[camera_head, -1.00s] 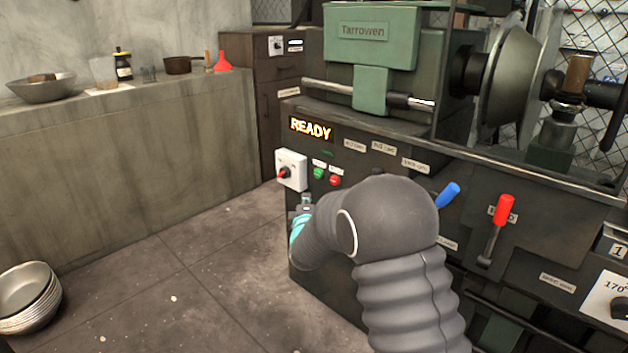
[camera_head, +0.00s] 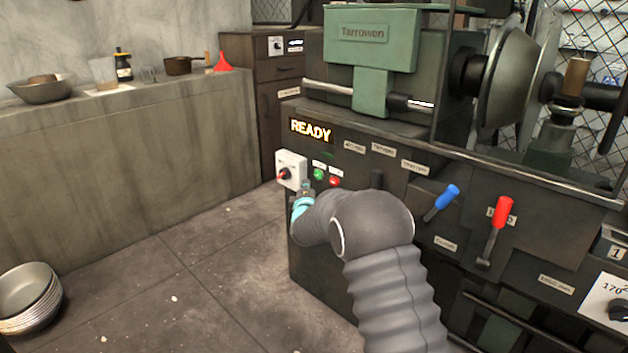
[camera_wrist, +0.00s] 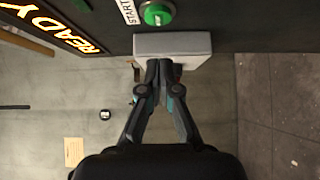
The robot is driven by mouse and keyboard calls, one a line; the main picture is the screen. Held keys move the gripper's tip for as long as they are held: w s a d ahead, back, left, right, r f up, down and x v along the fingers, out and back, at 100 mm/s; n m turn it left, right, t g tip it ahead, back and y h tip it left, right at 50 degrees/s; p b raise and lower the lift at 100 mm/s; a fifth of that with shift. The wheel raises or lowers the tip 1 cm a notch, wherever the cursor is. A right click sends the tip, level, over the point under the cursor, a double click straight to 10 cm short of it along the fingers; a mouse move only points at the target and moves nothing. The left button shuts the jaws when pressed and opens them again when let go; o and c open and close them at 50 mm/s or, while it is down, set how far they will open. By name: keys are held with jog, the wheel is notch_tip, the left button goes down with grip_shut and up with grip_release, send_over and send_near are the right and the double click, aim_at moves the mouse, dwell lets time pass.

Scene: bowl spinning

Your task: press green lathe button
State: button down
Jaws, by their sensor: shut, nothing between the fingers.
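The green button (camera_head: 319,174) is on the front panel of the dark lathe (camera_head: 400,190), below the lit READY display (camera_head: 311,130) and left of a red button (camera_head: 335,182). In the wrist view the green button (camera_wrist: 158,14) is at the top, beside a START label (camera_wrist: 130,10). My gripper (camera_head: 306,188) is just below the green button in the head view, apart from it as far as I can tell. In the wrist view my gripper (camera_wrist: 160,66) is shut and empty, its fingertips overlapping the white switch box (camera_wrist: 195,46).
The white switch box (camera_head: 291,170) with a red knob juts from the panel left of the buttons. A blue lever (camera_head: 446,197) and a red lever (camera_head: 501,212) stick out to the right.

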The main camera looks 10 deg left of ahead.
aim_at(315, 175)
jog(key=w, duration=0.1)
jog(key=w+d, duration=0.1)
jog(key=w, duration=0.1)
jog(key=w+d, duration=0.1)
jog(key=shift+w+d, duration=0.15)
jog(key=shift+w, duration=0.05)
